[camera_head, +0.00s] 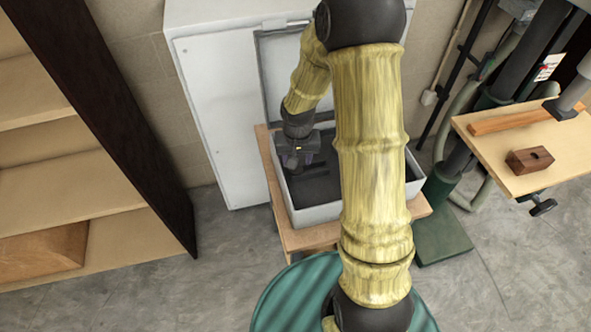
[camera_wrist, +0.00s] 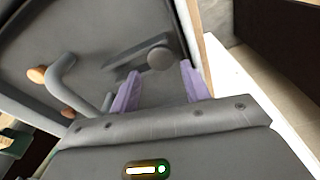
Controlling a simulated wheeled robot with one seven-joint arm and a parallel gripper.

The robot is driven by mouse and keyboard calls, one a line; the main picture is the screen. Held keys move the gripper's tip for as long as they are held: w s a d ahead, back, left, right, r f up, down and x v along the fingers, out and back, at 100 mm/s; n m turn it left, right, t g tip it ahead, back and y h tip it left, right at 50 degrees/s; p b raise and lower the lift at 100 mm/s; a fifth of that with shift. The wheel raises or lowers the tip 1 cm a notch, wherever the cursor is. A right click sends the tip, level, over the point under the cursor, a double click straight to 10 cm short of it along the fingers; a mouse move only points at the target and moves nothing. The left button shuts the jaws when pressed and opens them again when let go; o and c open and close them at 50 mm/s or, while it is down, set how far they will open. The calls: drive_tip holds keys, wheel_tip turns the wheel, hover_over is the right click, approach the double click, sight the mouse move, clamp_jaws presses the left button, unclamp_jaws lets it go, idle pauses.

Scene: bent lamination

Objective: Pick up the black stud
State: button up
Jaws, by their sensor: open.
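My gripper (camera_head: 297,162) is inside the left part of an open grey case (camera_head: 318,216) in the head view. In the wrist view its two purple fingers (camera_wrist: 161,69) stand apart, with nothing clamped between them. A dark grey round-headed piece (camera_wrist: 160,57), which looks like the black stud, shows between and just beyond the fingertips. Its lower part is hard to make out, and I cannot tell whether a finger touches it. In the head view I cannot make the stud out; my arm covers part of the case.
A curved grey handle-like piece (camera_wrist: 65,82) with orange-brown ends lies left of the fingers. The case wall (camera_wrist: 202,60) is close on the right. The raised lid (camera_head: 283,75) stands behind the case, before a white cabinet (camera_head: 215,100). A wooden table (camera_head: 270,165) bears the case.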

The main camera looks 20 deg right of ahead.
sight(297, 170)
wheel_tip(297, 170, down, 3)
drive_tip(key=shift+f, duration=0.15)
drive_tip(key=shift+s+f, duration=0.15)
drive_tip(key=shift+f, duration=0.1)
